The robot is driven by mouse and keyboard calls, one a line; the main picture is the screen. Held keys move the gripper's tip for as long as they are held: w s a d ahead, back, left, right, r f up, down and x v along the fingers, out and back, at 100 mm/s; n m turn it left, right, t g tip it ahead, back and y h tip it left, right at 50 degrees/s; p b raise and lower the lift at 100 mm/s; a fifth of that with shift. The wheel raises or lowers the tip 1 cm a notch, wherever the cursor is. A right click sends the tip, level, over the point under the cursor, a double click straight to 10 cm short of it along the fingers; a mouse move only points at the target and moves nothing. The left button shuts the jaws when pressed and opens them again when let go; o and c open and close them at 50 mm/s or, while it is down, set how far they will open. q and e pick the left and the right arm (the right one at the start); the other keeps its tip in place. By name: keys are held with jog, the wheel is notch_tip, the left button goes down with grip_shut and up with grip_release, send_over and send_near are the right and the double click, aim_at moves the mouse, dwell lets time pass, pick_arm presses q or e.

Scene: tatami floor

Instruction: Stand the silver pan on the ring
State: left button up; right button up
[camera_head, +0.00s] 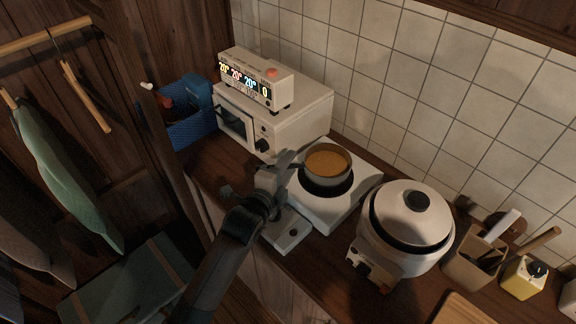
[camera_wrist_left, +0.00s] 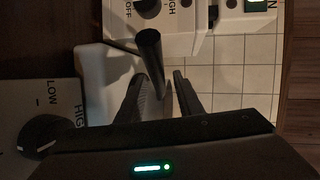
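The silver pan (camera_head: 327,178) is upright, with orange-brown contents, over the black ring (camera_head: 336,192) of the white hot plate (camera_head: 357,184). The ring shows below its front side; I cannot tell whether the pan touches it. My left gripper (camera_head: 291,161) is at the pan's left side. In the left wrist view a dark rod (camera_wrist_left: 148,45), apparently the pan's handle, runs down between the fingers of my left gripper (camera_wrist_left: 161,75). The fingers are apart, with a gap on the rod's right. The pan's body is hidden there. My right gripper is out of view.
A white oven (camera_head: 285,110) with a display box (camera_head: 254,78) on it stands behind left. A blue basket (camera_head: 190,130) is beyond it. A white rice cooker (camera_head: 408,228) is close on the right, then a utensil holder (camera_head: 470,265). A tiled wall is behind.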

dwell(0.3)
pick_arm(q)
jog(key=shift+s+a+r, duration=0.1)
jog(key=shift+s+a, duration=0.05)
jog(key=shift+s, duration=0.1)
jog(key=b+v, duration=0.2)
jog(key=v, duration=0.7)
jog(key=shift+s+a, duration=0.15)
jog(key=shift+s, duration=0.2)
jog(key=shift+v, duration=0.85)
jog(key=shift+r, duration=0.1)
dwell(0.7)
